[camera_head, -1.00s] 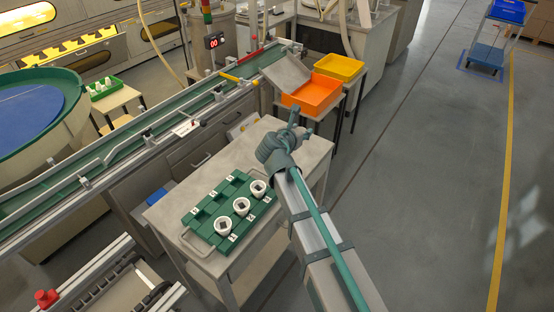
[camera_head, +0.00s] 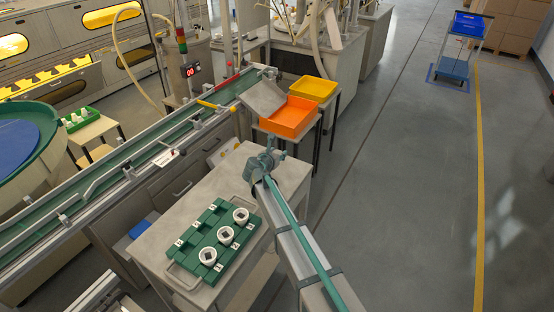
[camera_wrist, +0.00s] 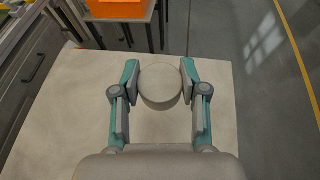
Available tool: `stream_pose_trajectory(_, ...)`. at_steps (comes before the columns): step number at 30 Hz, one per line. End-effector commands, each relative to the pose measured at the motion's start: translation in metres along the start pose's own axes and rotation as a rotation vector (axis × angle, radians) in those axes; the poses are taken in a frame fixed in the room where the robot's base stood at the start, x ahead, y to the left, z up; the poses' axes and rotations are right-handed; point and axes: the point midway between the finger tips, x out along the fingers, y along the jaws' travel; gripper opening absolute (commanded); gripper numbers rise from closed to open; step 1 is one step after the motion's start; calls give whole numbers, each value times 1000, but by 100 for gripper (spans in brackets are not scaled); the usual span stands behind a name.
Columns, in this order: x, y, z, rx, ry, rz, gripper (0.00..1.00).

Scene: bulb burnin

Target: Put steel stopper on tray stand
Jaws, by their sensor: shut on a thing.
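The steel stopper (camera_wrist: 160,87) shows in the wrist view as a pale grey, round, flat-topped piece between my fingertips. My gripper (camera_head: 275,152) is shut on it, one finger on each side, above the far end of the grey bench (camera_head: 176,222). I cannot tell how far the stopper is above the bench top. In the head view my gripper hides most of it. A small stand (camera_head: 318,140) with dark legs is just beyond the bench. It bears an orange tray (camera_head: 290,122) and a yellow tray (camera_head: 312,90); the orange tray also shows at the top of the wrist view (camera_wrist: 118,8).
A green rack (camera_head: 196,231) with several white cups lies on the bench's near part. A conveyor (camera_head: 112,180) runs along the left. The floor on the right is clear up to a blue cart (camera_head: 454,68).

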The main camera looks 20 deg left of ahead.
Motion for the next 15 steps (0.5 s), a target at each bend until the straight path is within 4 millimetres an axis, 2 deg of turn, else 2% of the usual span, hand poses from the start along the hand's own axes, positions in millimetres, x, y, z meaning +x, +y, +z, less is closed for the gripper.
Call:
stream_pose_trajectory(2, 10, 3, -4, 0, 2, -1, 3)
stream_pose_trajectory(8, 17, 2, -29, -1, 2, -1, 3)
stream_pose_trajectory(15, 17, 1, -31, 1, 0, 0, 3)
